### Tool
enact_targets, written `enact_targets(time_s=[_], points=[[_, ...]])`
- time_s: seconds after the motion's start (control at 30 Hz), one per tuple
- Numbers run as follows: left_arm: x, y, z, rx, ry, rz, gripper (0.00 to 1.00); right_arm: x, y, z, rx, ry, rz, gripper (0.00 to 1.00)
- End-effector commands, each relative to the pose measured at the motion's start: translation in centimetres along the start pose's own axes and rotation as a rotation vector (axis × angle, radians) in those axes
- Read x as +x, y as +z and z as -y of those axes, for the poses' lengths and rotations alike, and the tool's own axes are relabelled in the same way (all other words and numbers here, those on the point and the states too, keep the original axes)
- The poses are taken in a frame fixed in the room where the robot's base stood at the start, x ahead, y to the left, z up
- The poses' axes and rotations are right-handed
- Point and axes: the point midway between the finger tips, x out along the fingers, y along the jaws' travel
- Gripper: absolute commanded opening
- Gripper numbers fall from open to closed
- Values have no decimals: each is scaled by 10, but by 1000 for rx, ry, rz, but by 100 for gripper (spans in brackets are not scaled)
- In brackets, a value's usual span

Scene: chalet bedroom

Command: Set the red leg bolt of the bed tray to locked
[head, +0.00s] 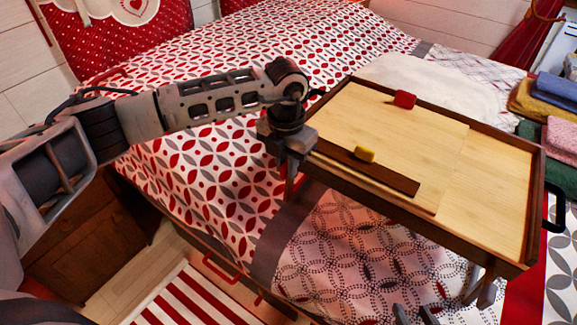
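The bed tray (490,190) stands on the bed, with a pale wooden top and a dark brown rim. A small red block (404,99) sits at its far edge, and a small yellow block (364,154) sits on a dark strip nearer me. I cannot tell from this view which position the red one is in. My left gripper (289,188) points down just off the tray's near left corner, apart from both blocks; its finger gap does not show clearly. Two grey fingertips of my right gripper (415,315) show apart at the bottom edge, empty, in front of the tray.
The bed cover (200,85) is patterned red, grey and white. A white fluffy patch (425,75) lies behind the tray. Folded cloths (545,100) are stacked at the right. A black handle (553,208) sticks out at the tray's right end. A striped rug (190,300) lies below.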

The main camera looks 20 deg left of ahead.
Motion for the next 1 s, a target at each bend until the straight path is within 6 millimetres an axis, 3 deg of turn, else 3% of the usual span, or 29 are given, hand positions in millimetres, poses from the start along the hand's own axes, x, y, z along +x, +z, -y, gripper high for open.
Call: enact_targets(time_s=[0.33,0.47,1.0], points=[[-1,1,1,2,1,-1,35,0,1,0,4,2,2,36],[-10,1,0,2,1,1,35,1,3,0,4,2,6,36],[-128,2,0,1,2,3,35,2,6,0,10,-1,2,36]])
